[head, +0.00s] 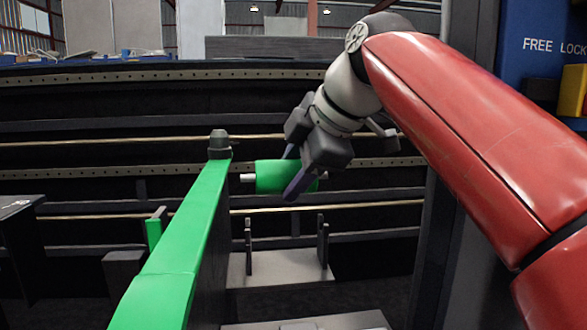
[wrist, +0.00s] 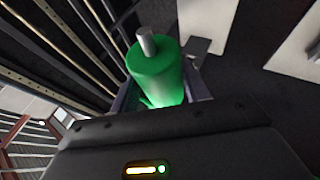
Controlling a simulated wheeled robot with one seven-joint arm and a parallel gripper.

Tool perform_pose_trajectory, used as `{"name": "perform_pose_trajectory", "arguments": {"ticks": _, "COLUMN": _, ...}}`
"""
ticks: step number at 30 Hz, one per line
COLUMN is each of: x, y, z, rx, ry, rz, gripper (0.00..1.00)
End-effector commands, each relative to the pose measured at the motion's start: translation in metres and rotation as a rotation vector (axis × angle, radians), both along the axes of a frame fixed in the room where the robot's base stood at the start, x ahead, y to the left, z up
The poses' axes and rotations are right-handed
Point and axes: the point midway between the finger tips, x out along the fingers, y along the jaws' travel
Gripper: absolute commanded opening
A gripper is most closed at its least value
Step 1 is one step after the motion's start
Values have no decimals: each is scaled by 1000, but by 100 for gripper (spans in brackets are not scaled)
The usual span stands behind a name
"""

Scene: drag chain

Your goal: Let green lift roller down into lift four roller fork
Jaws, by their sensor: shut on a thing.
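The green lift roller (head: 268,177) is a green cylinder with a pale metal shaft stub at its end. My gripper (head: 292,178) is shut on it and holds it in the air, roughly level. In the wrist view the roller (wrist: 155,72) sits between the fingers, its shaft end pointing away from the gripper body. Below it in the head view stands a roller fork (head: 278,267), a light plate with two dark upright posts. The roller is well above the posts and apart from them. Whether this fork is number four cannot be read.
A long green beam (head: 180,250) with a dark knob runs just left of the roller and fork. Dark shelving with metal rails lies behind. Another light plate (head: 310,322) shows at the bottom edge. A blue panel (head: 545,45) stands at the right.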

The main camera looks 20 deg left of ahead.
Motion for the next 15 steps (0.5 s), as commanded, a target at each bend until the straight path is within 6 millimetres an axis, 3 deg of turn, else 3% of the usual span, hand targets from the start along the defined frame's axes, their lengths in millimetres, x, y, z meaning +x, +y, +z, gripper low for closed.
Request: {"name": "perform_pose_trajectory", "arguments": {"ticks": 15, "x": 0, "y": 0, "z": -40, "rx": 0, "ry": 0, "rz": 0, "gripper": 17}}
